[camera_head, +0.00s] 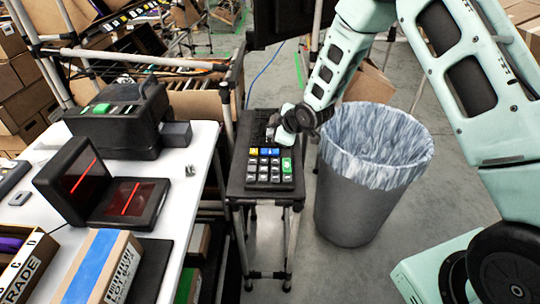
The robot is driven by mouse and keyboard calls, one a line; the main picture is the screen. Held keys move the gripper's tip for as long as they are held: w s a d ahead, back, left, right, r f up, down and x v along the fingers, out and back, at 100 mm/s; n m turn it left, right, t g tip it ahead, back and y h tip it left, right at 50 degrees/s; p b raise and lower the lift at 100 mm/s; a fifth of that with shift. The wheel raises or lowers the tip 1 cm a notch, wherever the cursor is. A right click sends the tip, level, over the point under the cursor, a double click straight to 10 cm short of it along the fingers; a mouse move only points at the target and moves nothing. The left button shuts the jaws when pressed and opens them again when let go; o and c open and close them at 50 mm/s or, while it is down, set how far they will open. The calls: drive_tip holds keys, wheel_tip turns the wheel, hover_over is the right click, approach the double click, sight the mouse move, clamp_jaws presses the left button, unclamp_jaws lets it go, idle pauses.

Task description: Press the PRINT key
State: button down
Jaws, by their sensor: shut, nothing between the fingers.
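A black keypad (269,184) lies on a small dark stand (236,184) in the middle of the view. It has rows of grey keys, with yellow and blue keys at the top and a tall green key (287,165) at the lower right. The lettering is too small to read, so I cannot tell which key says PRINT. My gripper (281,136) is shut and empty at the far end of the keypad, near its top row. The small view does not show whether it touches anything. The hand partly hides the keypad's far end.
A bin with a pale liner (375,150) stands right of the stand, under my arm. On the left, a white table (205,150) carries a black printer (120,125), a scanner with red lines (125,200) and a carton (100,268). A rack with boxes stands behind.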

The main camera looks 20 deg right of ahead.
sight(273, 152)
drive_tip(key=shift+f+b, duration=1.3)
drive_tip(key=shift+f, duration=0.8)
idle(0.3)
drive_tip(key=shift+f+b, duration=0.4)
drive_tip(key=shift+b, duration=0.05)
drive_tip(key=shift+f+b, duration=0.4)
drive_tip(key=shift+f, duration=0.05)
idle(0.5)
drive_tip(key=shift+r, duration=0.1)
drive_tip(key=shift+r+p, duration=0.5)
drive_tip(key=shift+r, duration=0.4)
drive_tip(key=shift+r+p, duration=1.6)
drive_tip(key=shift+r, duration=0.85)
